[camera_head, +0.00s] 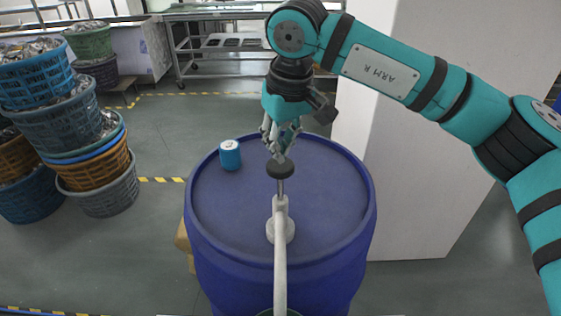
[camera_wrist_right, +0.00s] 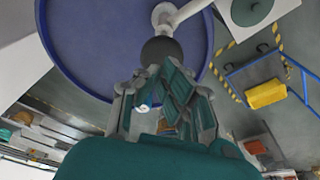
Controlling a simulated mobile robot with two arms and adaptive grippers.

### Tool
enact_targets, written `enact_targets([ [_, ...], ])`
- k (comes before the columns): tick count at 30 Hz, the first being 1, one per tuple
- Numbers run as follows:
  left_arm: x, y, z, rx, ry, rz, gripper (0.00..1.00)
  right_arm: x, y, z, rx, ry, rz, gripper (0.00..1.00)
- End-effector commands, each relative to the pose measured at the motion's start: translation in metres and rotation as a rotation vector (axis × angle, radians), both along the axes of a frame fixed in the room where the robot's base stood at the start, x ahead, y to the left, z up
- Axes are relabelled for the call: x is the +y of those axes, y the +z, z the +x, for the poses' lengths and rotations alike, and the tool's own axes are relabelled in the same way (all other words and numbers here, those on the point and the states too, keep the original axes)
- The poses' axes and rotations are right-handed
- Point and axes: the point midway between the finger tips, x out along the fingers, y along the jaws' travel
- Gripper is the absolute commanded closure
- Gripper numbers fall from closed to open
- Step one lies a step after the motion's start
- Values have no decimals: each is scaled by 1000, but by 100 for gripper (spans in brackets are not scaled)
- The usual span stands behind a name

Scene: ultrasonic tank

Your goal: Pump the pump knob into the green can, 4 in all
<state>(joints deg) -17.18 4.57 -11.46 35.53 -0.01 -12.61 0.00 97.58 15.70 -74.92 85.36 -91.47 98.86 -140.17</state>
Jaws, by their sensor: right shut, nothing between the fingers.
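The pump knob (camera_head: 280,168) is black and round, raised on a thin metal rod above the white pump body (camera_head: 280,228) on the blue drum. It also shows in the right wrist view (camera_wrist_right: 160,50). A white spout pipe (camera_head: 280,275) runs from the pump toward the bottom of the head view. The green can (camera_head: 278,313) shows only as a sliver of rim under the spout end. A green round shape on a white stand, seen in the right wrist view (camera_wrist_right: 250,10), looks like it. My right gripper (camera_head: 280,152) is shut and empty, pointing down just above the knob; I cannot tell whether they touch.
The blue drum (camera_head: 340,205) stands in the middle, with a small blue container (camera_head: 230,155) on its far left top. Stacked baskets (camera_head: 65,115) stand at the left. A pale pillar (camera_head: 430,150) rises behind my right arm. Floor between baskets and drum is clear.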

Motion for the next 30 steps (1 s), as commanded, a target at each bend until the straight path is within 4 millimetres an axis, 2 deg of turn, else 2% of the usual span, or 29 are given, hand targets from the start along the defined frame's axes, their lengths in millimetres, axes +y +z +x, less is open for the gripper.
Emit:
enact_targets([
  [30,0,-35,0,0,0,0,52,-1,-49,0,3,0,-1,100],
])
